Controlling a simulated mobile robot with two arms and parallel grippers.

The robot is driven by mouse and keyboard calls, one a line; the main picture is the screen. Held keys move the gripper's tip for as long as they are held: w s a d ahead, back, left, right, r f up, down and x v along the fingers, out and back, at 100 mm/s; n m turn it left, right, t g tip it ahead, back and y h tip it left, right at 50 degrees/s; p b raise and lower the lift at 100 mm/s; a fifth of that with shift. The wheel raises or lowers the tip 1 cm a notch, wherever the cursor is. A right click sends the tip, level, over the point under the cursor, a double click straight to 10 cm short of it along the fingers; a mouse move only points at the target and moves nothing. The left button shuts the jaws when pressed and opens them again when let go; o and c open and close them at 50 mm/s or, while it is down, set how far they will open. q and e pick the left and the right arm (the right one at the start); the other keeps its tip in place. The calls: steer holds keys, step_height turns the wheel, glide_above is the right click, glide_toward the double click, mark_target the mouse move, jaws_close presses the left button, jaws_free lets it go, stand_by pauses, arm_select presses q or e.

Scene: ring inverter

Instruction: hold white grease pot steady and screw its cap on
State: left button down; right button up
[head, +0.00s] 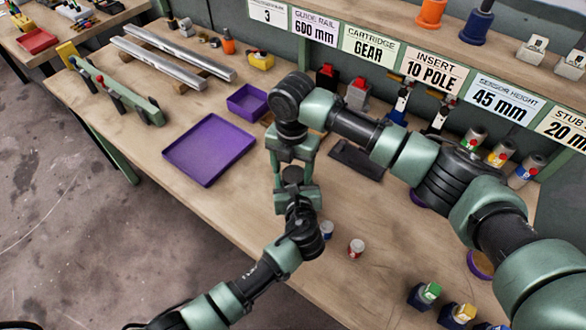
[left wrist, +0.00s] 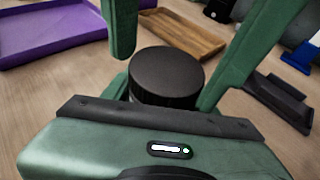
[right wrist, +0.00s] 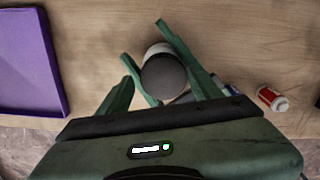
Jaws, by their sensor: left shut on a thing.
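The white grease pot (right wrist: 157,50) shows in the right wrist view, largely covered by its dark cap (right wrist: 164,76). The cap fills the middle of the left wrist view (left wrist: 166,76), sitting on the pot; I cannot tell how far it is threaded. My left gripper (right wrist: 158,68) is shut on the pot, a finger on each side. My right gripper (right wrist: 160,75) comes down from above, its fingers open on either side of the cap, with a visible gap on one side in the left wrist view. In the head view the arms largely hide the pot.
A purple tray (head: 210,149) and a smaller purple bin (head: 248,101) lie to the left. Small blue-and-white (head: 327,230) and red-and-white (head: 356,248) containers stand right of my left wrist. A dark flat holder (head: 356,160) lies behind. Bare tabletop lies front left.

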steer(key=shift+d, duration=0.15)
steer(key=shift+r, duration=2.25)
steer(key=shift+c, duration=0.3)
step_height(320, 180, up, 2)
steer(key=n, duration=0.3)
steer(key=shift+n, duration=0.3)
steer(key=n, duration=0.1)
steer(key=r+n, duration=0.1)
steer(key=n, duration=0.1)
steer(key=shift+r, duration=0.25)
